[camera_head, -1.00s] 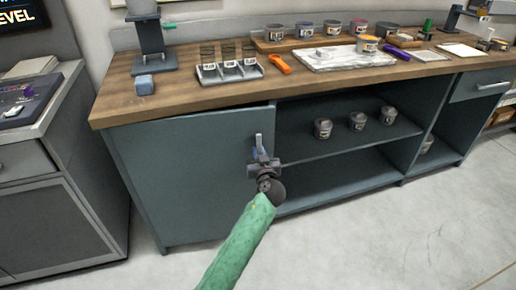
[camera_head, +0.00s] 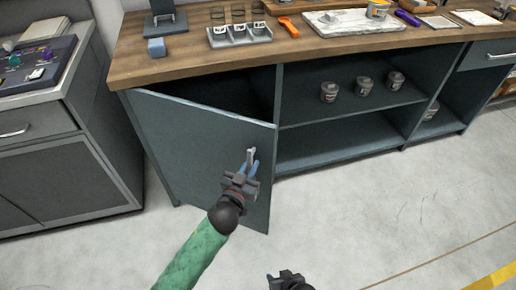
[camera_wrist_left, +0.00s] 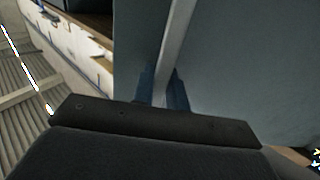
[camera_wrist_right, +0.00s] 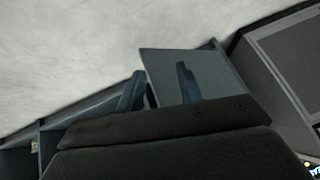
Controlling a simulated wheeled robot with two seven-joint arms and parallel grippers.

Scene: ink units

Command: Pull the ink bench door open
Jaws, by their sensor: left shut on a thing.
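The ink bench door (camera_head: 190,145) is a blue-grey panel at the bench's left end. It stands partly open, hinged at its left side, with a dark gap above its top edge. Its upright pale metal handle (camera_head: 251,156) is near the free edge. My left gripper (camera_head: 250,167) is shut on the handle; in the left wrist view the handle (camera_wrist_left: 176,45) runs between its two blue fingers (camera_wrist_left: 161,88). My right gripper (camera_head: 287,276) is low in the head view, away from the door. The right wrist view shows its blue fingers (camera_wrist_right: 158,88) apart and empty.
The wooden bench top (camera_head: 185,62) carries a grey tray (camera_head: 240,36), an orange tool (camera_head: 288,27) and a pale slab (camera_head: 350,24). Several ink cans stand on the open shelf (camera_head: 350,104). A grey cabinet (camera_head: 70,165) stands left of the door. The floor in front is clear.

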